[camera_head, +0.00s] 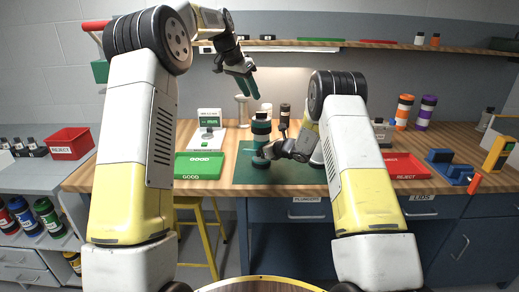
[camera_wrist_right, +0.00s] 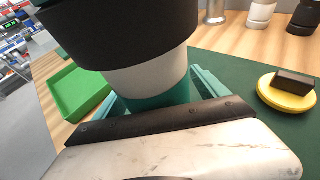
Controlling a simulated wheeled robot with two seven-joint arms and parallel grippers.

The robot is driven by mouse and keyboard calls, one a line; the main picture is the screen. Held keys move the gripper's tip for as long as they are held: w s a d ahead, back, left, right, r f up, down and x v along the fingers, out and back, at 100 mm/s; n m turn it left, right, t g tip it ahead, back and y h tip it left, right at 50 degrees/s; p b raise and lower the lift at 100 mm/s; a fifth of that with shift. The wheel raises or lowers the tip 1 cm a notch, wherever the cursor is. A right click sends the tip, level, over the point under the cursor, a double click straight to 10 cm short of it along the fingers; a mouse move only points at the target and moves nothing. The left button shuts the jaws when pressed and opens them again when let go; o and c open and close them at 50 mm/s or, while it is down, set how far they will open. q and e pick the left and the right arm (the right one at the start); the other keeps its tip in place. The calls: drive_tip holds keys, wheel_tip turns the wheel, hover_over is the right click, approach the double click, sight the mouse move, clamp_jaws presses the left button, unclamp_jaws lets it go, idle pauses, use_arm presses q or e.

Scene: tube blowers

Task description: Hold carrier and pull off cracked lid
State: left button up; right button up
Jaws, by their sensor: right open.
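The carrier (camera_head: 261,128) stands upright on the dark green mat (camera_head: 243,172), with a dark top, a pale band and teal parts. In the right wrist view the carrier (camera_wrist_right: 150,80) shows close up, with a wide black end above a white band and a teal section. I cannot make out a crack in the lid. My right gripper (camera_wrist_right: 160,95) is open, with its teal fingers on either side of the carrier's teal section; contact cannot be told. My left gripper (camera_head: 246,86) is empty and raised above the carrier, its teal fingers apart and pointing down.
A green GOOD tray (camera_head: 199,166) lies left of the mat and a red REJECT tray (camera_head: 406,166) right of it. A yellow disc with a black handle (camera_wrist_right: 287,93) lies on the mat. A display unit (camera_head: 209,128) stands behind the green tray. A shelf (camera_head: 330,46) crosses the wall.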

sight(262, 113)
drive_tip(key=shift+c, duration=0.2)
drive_tip(key=c, duration=1.6)
drive_tip(key=shift+c, duration=0.2)
use_arm(q)
drive_tip(key=o, duration=1.2)
drive_tip(key=shift+s+d+n+y, duration=0.15)
drive_tip(key=shift+d+n+y, duration=0.25)
drive_tip(key=shift+d+n, duration=0.25)
drive_tip(key=w+d+f+n+y, duration=0.1)
drive_tip(key=f+n, duration=0.1)
drive_tip(key=f, duration=0.1)
drive_tip(key=w+d+f+n+y, duration=0.1)
drive_tip(key=f+n, duration=0.2)
drive_tip(key=w+f+n+y, duration=0.1)
drive_tip(key=f+n, duration=0.1)
drive_tip(key=f, duration=0.1)
drive_tip(key=shift+w+d+n, duration=0.35)
drive_tip(key=shift+d, duration=0.05)
